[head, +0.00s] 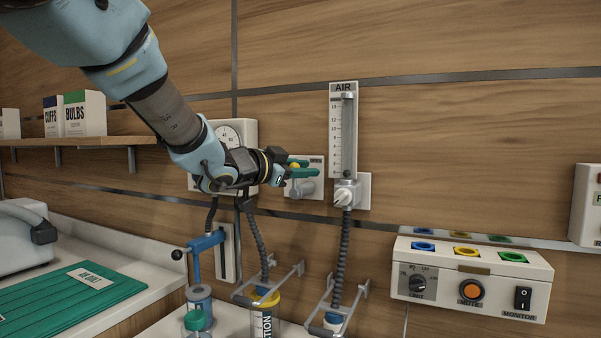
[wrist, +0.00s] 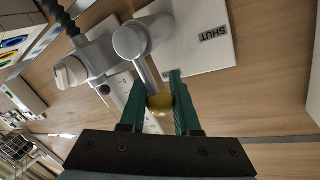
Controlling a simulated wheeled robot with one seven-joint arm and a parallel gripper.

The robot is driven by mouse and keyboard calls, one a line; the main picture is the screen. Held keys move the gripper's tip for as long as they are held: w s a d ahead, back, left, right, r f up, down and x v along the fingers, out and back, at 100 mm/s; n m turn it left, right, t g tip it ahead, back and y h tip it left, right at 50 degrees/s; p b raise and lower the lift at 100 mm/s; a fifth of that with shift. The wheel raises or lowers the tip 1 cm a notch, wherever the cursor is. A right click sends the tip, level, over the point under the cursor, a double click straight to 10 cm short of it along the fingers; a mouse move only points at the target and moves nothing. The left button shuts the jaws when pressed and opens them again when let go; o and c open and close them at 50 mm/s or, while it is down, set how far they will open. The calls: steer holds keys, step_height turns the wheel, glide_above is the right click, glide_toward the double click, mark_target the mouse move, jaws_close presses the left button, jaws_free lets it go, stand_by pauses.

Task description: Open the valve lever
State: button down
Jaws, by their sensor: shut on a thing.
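The valve is a grey metal body (head: 303,189) on a white wall plate (head: 317,172), right of the gauge. In the wrist view its grey lever (wrist: 148,73) runs from the round hub (wrist: 131,40) to a yellow knob (wrist: 160,104). The plate in that view carries a "SHUT" label (wrist: 213,33); the lever does not point at it. My gripper (head: 298,168) has its green fingers at the lever's end. In the wrist view my gripper (wrist: 166,100) is shut on the yellow knob, one finger on each side. The fingers hide part of the knob.
The AIR flowmeter (head: 343,130) with its white knob stands close to the right of the valve. A round gauge (head: 245,130) is behind my wrist. Hoses and wire holders (head: 335,292) hang below. A control box (head: 470,279) is at the lower right. Bare wall lies above the valve.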

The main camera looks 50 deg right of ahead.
steer(key=c, duration=0.6)
jaws_free()
steer(key=shift+c, duration=0.2)
steer(key=a+b, duration=0.3)
steer(key=a, duration=0.7)
steer(key=shift+w+a+r, duration=0.3)
steer(key=shift+a+r, duration=0.1)
steer(key=shift+r, duration=0.05)
